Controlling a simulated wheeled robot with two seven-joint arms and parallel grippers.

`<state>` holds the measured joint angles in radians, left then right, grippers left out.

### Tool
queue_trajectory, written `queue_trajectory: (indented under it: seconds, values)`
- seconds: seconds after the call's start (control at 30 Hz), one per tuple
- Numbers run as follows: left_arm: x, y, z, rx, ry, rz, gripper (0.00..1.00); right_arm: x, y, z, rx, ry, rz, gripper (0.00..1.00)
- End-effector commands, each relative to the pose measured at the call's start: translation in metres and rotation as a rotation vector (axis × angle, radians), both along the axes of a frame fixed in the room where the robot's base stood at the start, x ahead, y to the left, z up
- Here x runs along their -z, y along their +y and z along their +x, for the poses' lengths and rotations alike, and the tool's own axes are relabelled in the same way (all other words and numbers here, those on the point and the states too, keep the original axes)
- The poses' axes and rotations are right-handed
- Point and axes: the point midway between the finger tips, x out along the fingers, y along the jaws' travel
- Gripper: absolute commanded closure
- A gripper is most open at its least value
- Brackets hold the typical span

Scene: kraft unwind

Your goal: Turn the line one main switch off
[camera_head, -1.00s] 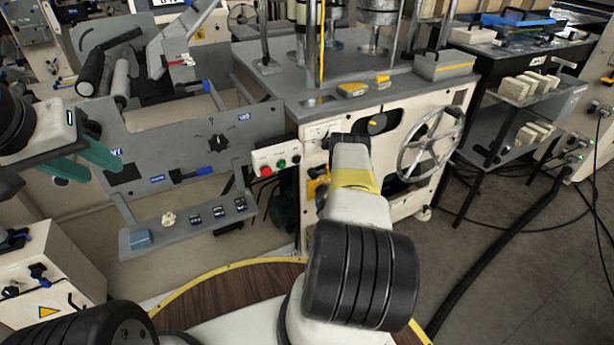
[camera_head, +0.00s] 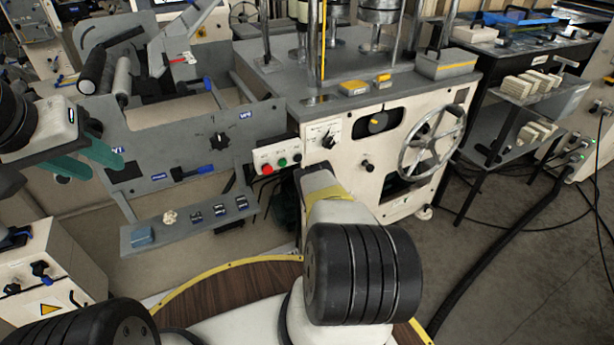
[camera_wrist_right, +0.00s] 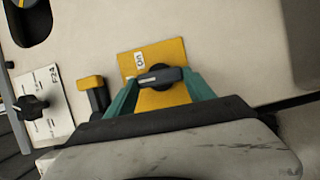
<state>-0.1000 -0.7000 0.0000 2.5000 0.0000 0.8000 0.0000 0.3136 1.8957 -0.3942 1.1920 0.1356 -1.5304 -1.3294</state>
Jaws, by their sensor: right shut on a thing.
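A dark rotary switch handle (camera_wrist_right: 160,76) sits on a yellow plate (camera_wrist_right: 175,52) in the right wrist view, and looks like the main switch. The handle lies roughly level in that picture. In the head view my right arm hides this switch and the right gripper. My left gripper (camera_head: 104,170) is open and empty at the left, before the grey machine frame.
A red and green button box (camera_head: 276,158), a black selector (camera_head: 328,140) and a spoked handwheel (camera_head: 432,142) are on the cream machine front. In the right wrist view a yellow-topped black part (camera_wrist_right: 94,92) stands close left of my fingers. A cream box (camera_head: 50,272) stands lower left.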

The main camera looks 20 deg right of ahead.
Motion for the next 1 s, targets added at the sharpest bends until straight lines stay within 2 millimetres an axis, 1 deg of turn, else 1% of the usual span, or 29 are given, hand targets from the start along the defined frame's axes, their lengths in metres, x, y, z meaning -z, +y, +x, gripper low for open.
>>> queue_trajectory:
  seconds: [0.2, 0.63, 0.67, 0.73, 0.77, 1.0]
  values:
    - [0.0, 0.0, 0.0, 0.0, 0.0, 0.0, 0.64, 0.0018, 0.0009, -0.0009, -0.001, -0.001, -0.04, 0.79]
    - [0.0, 0.0, 0.0, 0.0, 0.0, 0.0, 0.64, 0.0018, 0.0004, -0.0008, -0.001, 0.0, -0.047, 0.78]
    - [0.0, 0.0, 0.0, 0.0, 0.0, 0.0, 0.64, 0.0018, 0.0005, -0.0008, -0.001, 0.0, -0.047, 0.32]
    - [0.0, 0.0, 0.0, 0.0, 0.0, 0.0, 0.64, 0.0017, 0.0004, -0.0007, 0.0, 0.0, -0.047, 0.18]
    - [0.0, 0.0, 0.0, 0.0, 0.0, 0.0, 0.64, 0.0017, 0.0004, -0.0007, 0.0, -0.001, -0.046, 0.16]
    - [0.0, 0.0, 0.0, 0.0, 0.0, 0.0, 0.64, 0.0011, 0.0002, -0.0003, 0.0, -0.002, -0.046, 0.16]
